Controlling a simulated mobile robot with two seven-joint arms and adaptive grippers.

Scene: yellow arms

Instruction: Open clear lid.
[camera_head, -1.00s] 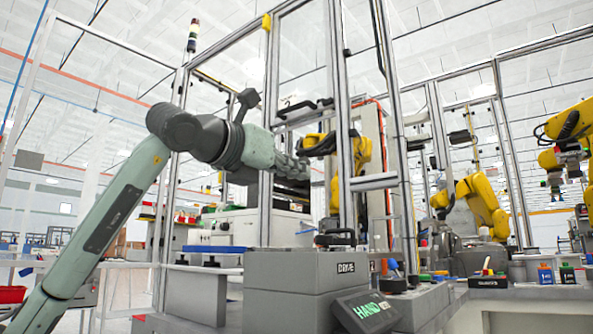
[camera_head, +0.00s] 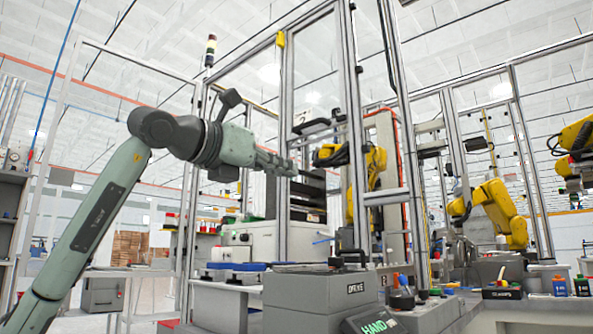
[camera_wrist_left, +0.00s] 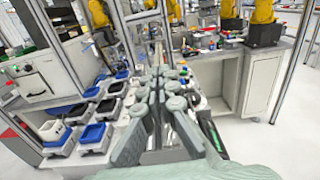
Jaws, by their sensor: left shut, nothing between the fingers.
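A tall metal-framed enclosure with clear panels stands ahead in the head view. One clear panel (camera_head: 312,75) sits between upright posts and carries a dark handle (camera_head: 318,125). I cannot tell for certain which panel is the lid. My left gripper (camera_head: 292,168) reaches in from the left at panel height, below the handle, with its fingers together and empty. It also shows in the left wrist view (camera_wrist_left: 162,80), pointing away over the bench. Whether it touches the frame cannot be told. My right gripper is out of view.
A grey box marked DRIVE (camera_head: 318,288) and a HAND screen (camera_head: 372,326) stand in front. Yellow robot arms (camera_head: 497,212) stand behind the frames. Blue and black bins (camera_wrist_left: 96,133) line the bench left in the wrist view. Bare floor (camera_wrist_left: 262,150) lies lower right there.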

